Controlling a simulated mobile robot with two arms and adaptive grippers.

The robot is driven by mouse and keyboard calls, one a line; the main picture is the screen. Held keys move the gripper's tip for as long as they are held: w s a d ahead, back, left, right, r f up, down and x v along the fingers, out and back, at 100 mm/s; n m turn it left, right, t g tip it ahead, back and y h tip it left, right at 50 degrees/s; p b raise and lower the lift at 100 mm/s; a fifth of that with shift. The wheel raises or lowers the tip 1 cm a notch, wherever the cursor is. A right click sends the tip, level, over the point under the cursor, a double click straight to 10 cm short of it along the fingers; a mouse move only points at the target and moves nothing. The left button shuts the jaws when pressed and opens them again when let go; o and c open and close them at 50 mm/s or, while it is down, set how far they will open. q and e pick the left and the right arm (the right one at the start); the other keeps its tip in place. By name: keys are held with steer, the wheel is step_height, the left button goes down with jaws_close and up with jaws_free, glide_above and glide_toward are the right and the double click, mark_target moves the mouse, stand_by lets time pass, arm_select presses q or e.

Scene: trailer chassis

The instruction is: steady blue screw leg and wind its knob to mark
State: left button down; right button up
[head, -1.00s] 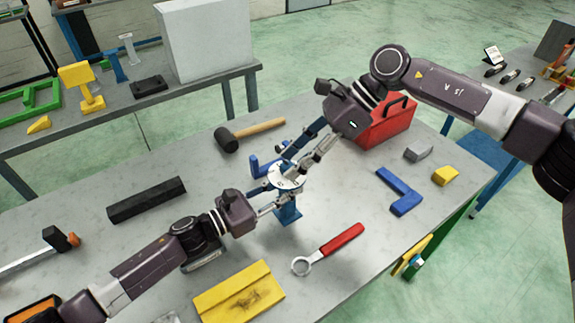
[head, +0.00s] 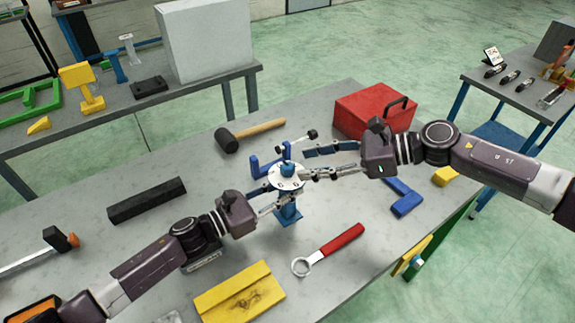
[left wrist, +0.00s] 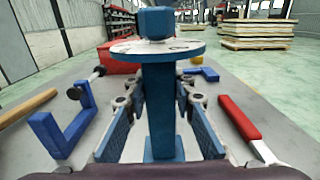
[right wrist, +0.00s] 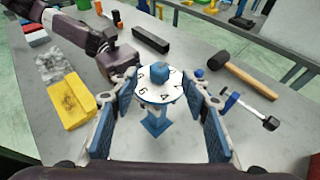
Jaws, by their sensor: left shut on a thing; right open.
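The blue screw leg (head: 288,212) stands upright on the grey workbench. A white numbered dial plate (head: 285,180) surrounds its top, with the blue knob (head: 287,168) above the middle. Numerals show on the dial in the right wrist view (right wrist: 160,90), but I cannot make out a set mark. My left gripper (head: 274,203) is shut on the leg's post (left wrist: 162,110) below the dial. My right gripper (head: 304,163) is open, level and to the right of the knob. In the right wrist view its fingers (right wrist: 160,102) spread on both sides of the dial, apart from the knob (right wrist: 161,72).
A blue clamp (head: 256,166) with a black-ended bar stands just behind the leg. A black mallet (head: 228,140), red toolbox (head: 360,110), blue angle piece (head: 406,203), red-handled ring wrench (head: 340,240), yellow block (head: 240,292) and black bar (head: 147,200) lie around.

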mark_target(292, 166)
steer(key=x, duration=0.6)
steer(key=shift+a+f, duration=0.1)
steer(key=shift+c, duration=0.2)
jaws_close()
